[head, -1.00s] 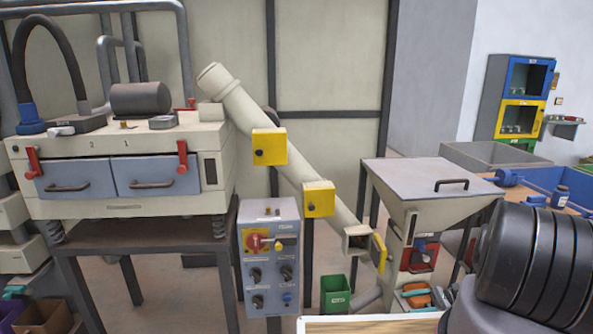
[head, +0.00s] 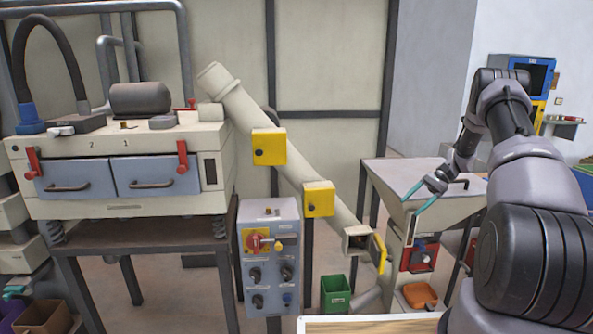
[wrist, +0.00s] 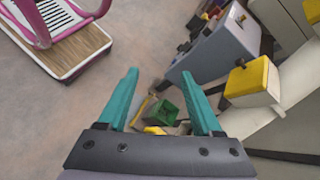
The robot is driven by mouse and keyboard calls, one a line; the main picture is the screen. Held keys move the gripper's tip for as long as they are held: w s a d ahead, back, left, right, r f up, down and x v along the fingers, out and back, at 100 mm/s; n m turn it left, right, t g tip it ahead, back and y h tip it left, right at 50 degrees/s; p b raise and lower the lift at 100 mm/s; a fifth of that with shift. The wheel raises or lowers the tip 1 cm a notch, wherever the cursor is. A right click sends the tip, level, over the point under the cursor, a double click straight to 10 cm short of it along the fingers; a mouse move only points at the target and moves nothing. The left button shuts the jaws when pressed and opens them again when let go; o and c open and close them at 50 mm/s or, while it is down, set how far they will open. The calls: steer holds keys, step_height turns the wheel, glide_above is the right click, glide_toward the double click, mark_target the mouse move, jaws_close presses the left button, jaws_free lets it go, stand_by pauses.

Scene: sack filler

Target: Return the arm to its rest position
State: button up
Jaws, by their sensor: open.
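My arm reaches up and over at the right of the head view. My gripper (head: 413,204), with two teal fingers, is in front of the grey hopper (head: 410,178) in the picture. The fingers are apart with nothing between them. In the wrist view my gripper (wrist: 160,75) also shows spread and empty, above the floor, with the green bin (wrist: 167,111) beyond the fingers.
The grey control box (head: 270,255) with knobs stands left of the green bin (head: 336,293). A sloping tube (head: 292,175) with yellow boxes runs down toward the hopper. An orange piece (head: 420,295) lies below the hopper. Open floor shows in the wrist view.

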steer(key=s+a+r+n+t+h, duration=0.1)
steer(key=s+a+r+h, duration=0.15)
steer(key=r, duration=0.65)
steer(key=s+a+r+n+t+h, duration=0.1)
steer(key=s+a+r, duration=0.3)
steer(key=r, duration=0.6)
steer(key=s+a+r+n+t+h, duration=0.1)
steer(key=s+a+r+h, duration=0.2)
steer(key=r, duration=0.6)
steer(key=s+a+r+t, duration=0.2)
steer(key=s, duration=0.6)
steer(key=s+a+r+n+t+h, duration=0.1)
steer(key=s+r+t, duration=0.2)
steer(key=s, duration=0.5)
steer(key=s+a+r+n+t, duration=0.1)
steer(key=s+a+r+t, duration=0.1)
steer(key=s, duration=0.6)
steer(key=shift+a+r+t+h, duration=0.3)
steer(key=shift+a+r+h, duration=0.05)
steer(key=shift+r, duration=0.15)
steer(key=shift+w, duration=0.1)
